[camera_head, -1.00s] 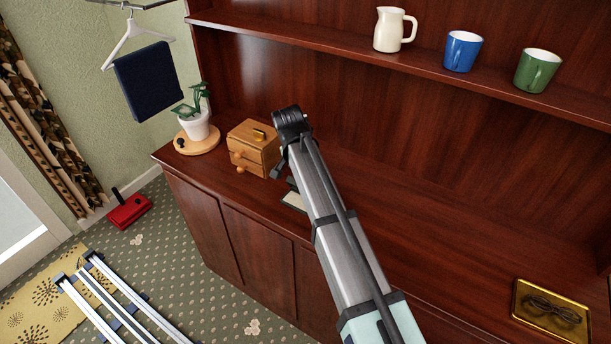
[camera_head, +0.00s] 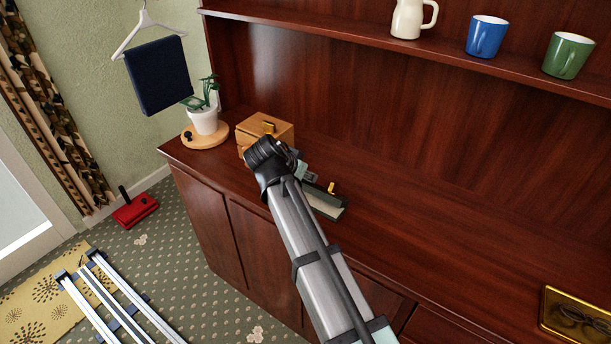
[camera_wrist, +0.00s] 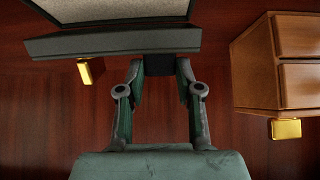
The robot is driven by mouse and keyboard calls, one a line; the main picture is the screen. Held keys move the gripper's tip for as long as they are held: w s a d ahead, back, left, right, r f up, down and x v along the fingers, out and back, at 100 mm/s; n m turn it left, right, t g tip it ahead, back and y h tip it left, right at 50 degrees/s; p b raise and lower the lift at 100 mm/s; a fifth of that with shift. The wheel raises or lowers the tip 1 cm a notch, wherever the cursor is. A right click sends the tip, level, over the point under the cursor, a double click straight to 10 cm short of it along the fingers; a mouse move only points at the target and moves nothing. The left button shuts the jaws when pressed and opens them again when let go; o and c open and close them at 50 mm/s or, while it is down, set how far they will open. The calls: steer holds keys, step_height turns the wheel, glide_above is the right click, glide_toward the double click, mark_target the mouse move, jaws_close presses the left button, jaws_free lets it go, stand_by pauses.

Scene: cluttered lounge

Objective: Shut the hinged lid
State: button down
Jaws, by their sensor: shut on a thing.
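A flat grey-green case (camera_head: 328,206) with a pale panel lies on the cabinet top, partly hidden by my arm. In the wrist view its dark front edge (camera_wrist: 70,46) and pale panel (camera_wrist: 110,10) show at the top, cut by the frame. A small gold piece (camera_wrist: 91,71) sits by that edge. I cannot tell which part is the hinged lid or how far it is open. My gripper (camera_wrist: 159,70) is at the case's near edge, its fingers either side of a small black block (camera_wrist: 159,65) and shut on it. In the head view the gripper is mostly hidden behind my wrist.
A small wooden drawer chest (camera_head: 279,131) with gold knobs stands close beside the gripper. A potted plant (camera_head: 204,119) on a round board is at the left end. A gold tray (camera_head: 552,325) lies at the right. The cabinet top between is clear.

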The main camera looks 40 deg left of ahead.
steer(key=c, duration=0.8)
jaws_free()
steer(key=shift+o, duration=0.2)
steer(key=v, duration=1.2)
